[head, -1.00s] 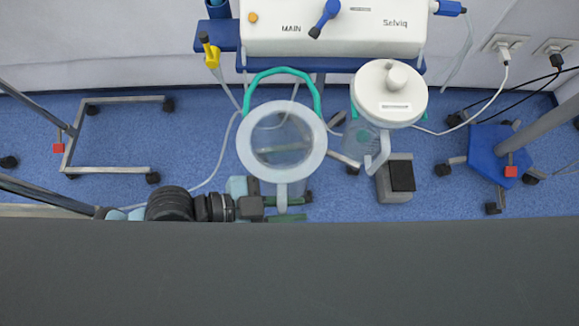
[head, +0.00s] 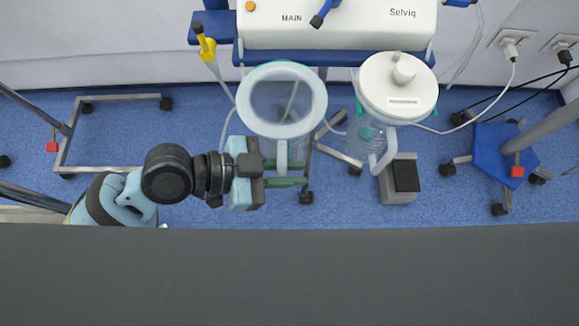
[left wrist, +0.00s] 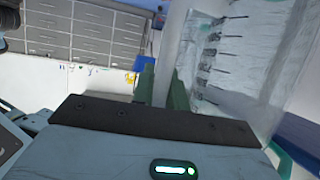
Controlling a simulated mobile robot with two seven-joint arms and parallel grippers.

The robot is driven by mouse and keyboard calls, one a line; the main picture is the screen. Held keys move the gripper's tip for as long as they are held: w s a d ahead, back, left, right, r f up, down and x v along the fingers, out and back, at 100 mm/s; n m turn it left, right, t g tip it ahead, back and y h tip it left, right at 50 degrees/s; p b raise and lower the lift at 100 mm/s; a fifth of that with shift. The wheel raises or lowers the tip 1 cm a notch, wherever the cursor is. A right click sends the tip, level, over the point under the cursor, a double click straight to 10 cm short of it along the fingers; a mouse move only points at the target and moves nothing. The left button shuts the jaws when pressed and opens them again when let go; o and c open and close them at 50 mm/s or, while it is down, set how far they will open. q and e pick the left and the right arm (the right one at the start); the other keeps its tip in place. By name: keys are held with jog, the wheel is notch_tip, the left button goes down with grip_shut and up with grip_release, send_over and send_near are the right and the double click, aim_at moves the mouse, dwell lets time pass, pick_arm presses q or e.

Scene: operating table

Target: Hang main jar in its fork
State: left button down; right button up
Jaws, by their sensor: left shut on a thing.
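The main jar (head: 282,129) is a clear, open-topped jar with a wide pale rim, below the MAIN label in the head view. It looks upright. My left gripper (head: 286,174) is shut on its handle, on the side away from the suction unit. The jar's clear wall (left wrist: 225,70) fills the right of the left wrist view, beside the green fingers (left wrist: 162,88). The teal fork (left wrist: 283,160) shows at the lower right there. In the head view the rim covers nearly all of the fork; whether they touch I cannot tell. My right gripper is not in view.
A second jar (head: 398,88) with a white lid hangs to the right, close to the main jar. The white suction unit (head: 340,25) is behind both. A yellow-tipped tube (head: 205,45) is at the left. A grey pedal box (head: 400,180) is below the lidded jar.

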aim_at(289, 157)
pick_arm(q)
jog(key=shift+w+f+b, duration=0.1)
jog(key=shift+w+b, duration=0.6)
jog(key=shift+w, duration=1.1)
jog(key=shift+f+b, duration=0.5)
jog(key=shift+f, duration=0.15)
jog(key=c, duration=1.3)
grip_release()
jog(key=shift+f, duration=0.1)
